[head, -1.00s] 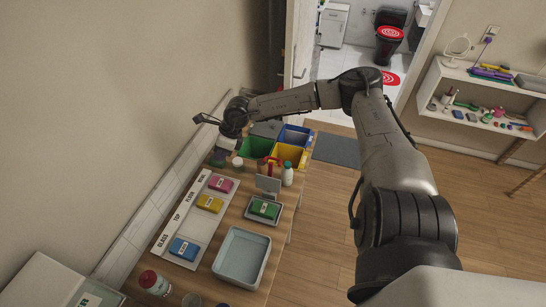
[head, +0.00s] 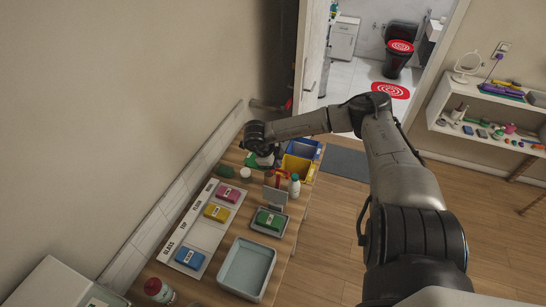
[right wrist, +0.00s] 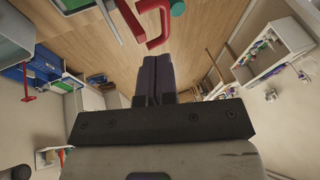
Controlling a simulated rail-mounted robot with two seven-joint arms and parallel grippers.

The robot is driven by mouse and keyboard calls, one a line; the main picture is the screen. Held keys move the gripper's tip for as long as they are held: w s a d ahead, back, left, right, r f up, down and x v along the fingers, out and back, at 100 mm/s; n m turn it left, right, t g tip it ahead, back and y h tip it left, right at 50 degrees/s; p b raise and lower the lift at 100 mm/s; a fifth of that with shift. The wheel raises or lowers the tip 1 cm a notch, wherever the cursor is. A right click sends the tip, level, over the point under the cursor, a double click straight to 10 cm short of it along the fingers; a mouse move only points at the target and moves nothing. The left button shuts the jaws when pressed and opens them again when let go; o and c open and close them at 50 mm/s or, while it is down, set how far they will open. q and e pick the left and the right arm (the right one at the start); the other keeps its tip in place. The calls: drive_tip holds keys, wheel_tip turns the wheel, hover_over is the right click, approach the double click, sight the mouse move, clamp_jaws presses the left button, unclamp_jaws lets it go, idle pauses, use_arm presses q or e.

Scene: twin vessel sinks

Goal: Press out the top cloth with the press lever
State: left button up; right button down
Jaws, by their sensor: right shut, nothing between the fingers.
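A green cloth (head: 270,220) with a pale label lies in the small press tray (head: 254,231) on the counter. The press's grey plate (head: 274,198) stands raised behind it. The red press lever (head: 282,178) rises behind the plate; its red handle (right wrist: 152,28) also shows at the top of the right wrist view. My right gripper (right wrist: 156,62) is shut and empty, apart from the lever. In the head view it points down beyond the lever, partly hidden by its own wrist. My left gripper is out of view.
A labelled white strip (head: 190,232) holds blue (head: 190,258), yellow (head: 217,212) and pink (head: 228,193) cloths; its TOP place is bare. A white bottle (head: 294,186) stands close right of the lever. Coloured bins (head: 303,148) are behind. An empty basin (head: 247,268) is in front.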

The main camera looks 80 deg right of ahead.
sight(284, 172)
drive_tip(key=x, duration=0.5)
idle(0.4)
drive_tip(key=shift+d+f, duration=0.25)
drive_tip(key=shift+d, duration=0.05)
drive_tip(key=shift+s+d+f+b, duration=0.1)
drive_tip(key=shift+d+f+b, duration=0.05)
drive_tip(key=shift+d+b, duration=0.4)
drive_tip(key=shift+s+d+f+b, duration=0.1)
drive_tip(key=shift+d+f+b, duration=0.05)
drive_tip(key=shift+d+b, duration=0.4)
drive_tip(key=shift+r, duration=0.1)
